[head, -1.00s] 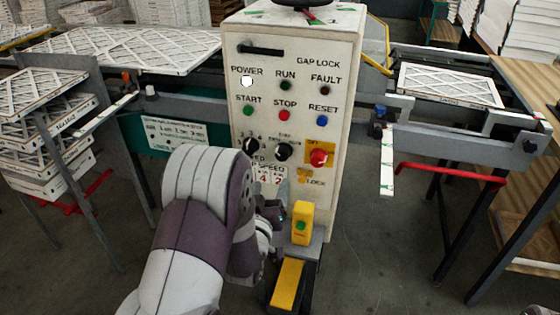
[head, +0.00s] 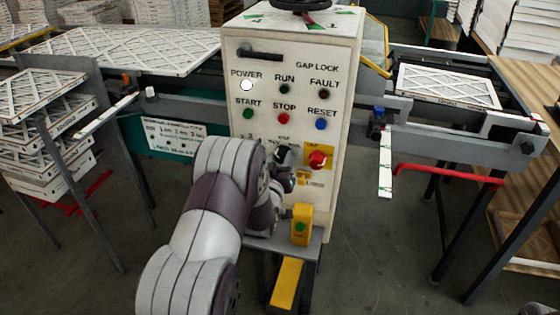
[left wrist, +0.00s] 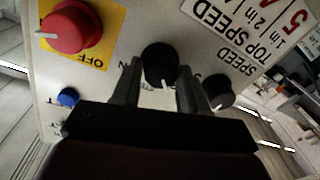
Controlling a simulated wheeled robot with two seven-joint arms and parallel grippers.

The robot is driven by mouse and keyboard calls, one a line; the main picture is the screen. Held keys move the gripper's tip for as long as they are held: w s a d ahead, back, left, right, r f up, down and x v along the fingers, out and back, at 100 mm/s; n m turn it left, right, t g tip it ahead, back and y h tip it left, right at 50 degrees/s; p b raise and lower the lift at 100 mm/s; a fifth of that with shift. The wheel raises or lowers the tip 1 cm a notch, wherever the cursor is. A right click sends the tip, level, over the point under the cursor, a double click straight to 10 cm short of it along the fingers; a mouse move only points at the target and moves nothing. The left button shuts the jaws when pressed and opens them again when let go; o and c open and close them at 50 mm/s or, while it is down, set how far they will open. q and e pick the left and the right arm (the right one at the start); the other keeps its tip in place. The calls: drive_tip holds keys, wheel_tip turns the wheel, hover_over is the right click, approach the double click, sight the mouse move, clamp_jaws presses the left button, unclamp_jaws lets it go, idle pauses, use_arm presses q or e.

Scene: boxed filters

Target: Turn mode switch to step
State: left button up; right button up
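The mode switch is a black knob (left wrist: 160,65) with a white pointer mark, seen in the left wrist view. That view shows the panel upside down, and the mark points toward the bottom of the picture. My left gripper (left wrist: 160,80) has its two fingers apart, one on each side of this knob; whether they touch it I cannot tell. In the head view my left gripper (head: 284,160) is at the lower middle of the white control box (head: 340,110) and hides most of the knob. The small lettering around the knob is mostly hidden. My right gripper is not in view.
A red rotary switch (head: 318,159) on a yellow OFF plate is close to the right of the gripper. A black speed knob (left wrist: 219,91) is on the other side. A yellow button box (head: 302,222) stands below. Green, red and blue buttons are above.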

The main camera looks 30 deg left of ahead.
use_arm(q)
drive_tip(key=c, duration=0.5)
drive_tip(key=shift+f+m+b, duration=0.2)
drive_tip(key=shift+m+b, duration=0.5)
drive_tip(key=shift+b, duration=0.05)
drive_tip(key=m+b, duration=0.2)
drive_tip(key=m, duration=0.1)
drive_tip(key=shift+m+b, duration=1.75)
drive_tip(key=shift+m, duration=0.55)
drive_tip(key=shift+r, duration=0.1)
drive_tip(key=o, duration=1.1)
drive_tip(key=shift+c, duration=0.2)
